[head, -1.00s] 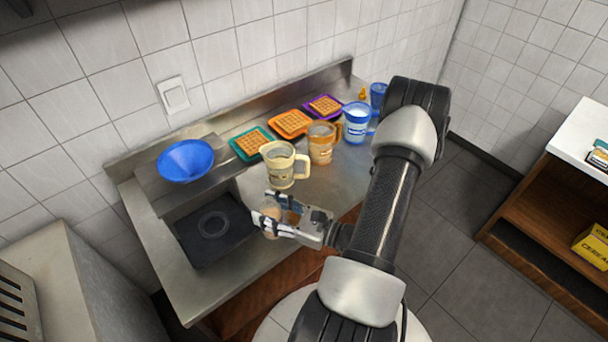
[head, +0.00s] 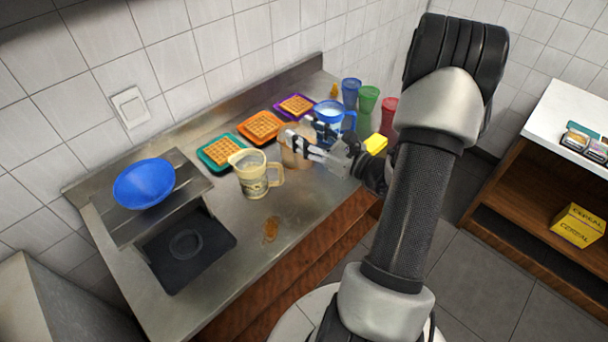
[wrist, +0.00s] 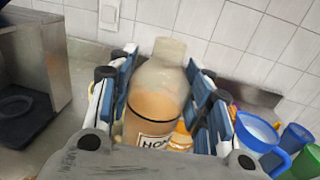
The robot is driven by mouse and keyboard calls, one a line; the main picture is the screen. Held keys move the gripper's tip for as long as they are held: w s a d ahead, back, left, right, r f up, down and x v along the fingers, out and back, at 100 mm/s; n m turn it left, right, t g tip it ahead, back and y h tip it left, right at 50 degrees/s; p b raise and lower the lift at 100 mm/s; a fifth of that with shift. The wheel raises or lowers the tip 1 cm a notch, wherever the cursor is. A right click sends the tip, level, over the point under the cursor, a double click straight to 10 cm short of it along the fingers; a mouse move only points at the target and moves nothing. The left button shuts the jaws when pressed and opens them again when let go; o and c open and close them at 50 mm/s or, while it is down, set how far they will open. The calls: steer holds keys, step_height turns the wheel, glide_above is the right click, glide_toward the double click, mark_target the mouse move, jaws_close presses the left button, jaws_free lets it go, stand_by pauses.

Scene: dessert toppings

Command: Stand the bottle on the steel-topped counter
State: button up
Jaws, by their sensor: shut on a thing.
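The bottle (wrist: 152,105) is translucent with amber-brown content and a white label starting "HON". In the wrist view it sits between the two blue-padded fingers of my gripper (wrist: 155,82), which is shut on it. In the head view my gripper (head: 298,130) is over the right half of the steel-topped counter (head: 235,215), close to the pitchers. I cannot tell whether the bottle's base touches the counter.
A cream pitcher (head: 254,175) and blue pitcher (head: 334,114) stand near my gripper. Waffles on colored plates line the back. Several cups and a yellow block (head: 375,144) are at right. An amber patch (head: 271,229) marks the counter near a dark recess and blue bowl (head: 145,184).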

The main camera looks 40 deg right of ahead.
step_height(320, 180, down, 15)
steer(key=b, duration=0.4)
steer(key=shift+f, duration=0.15)
steer(key=o, duration=1.5)
steer(key=shift+c, duration=0.2)
steer(key=s+d+p, duration=0.1)
steer(key=s+d, duration=0.1)
steer(key=s, duration=0.9)
steer(key=shift+s+d+p, duration=0.15)
steer(key=shift+s+p, duration=0.2)
steer(key=shift+s, duration=0.05)
steer(key=shift+r, duration=0.2)
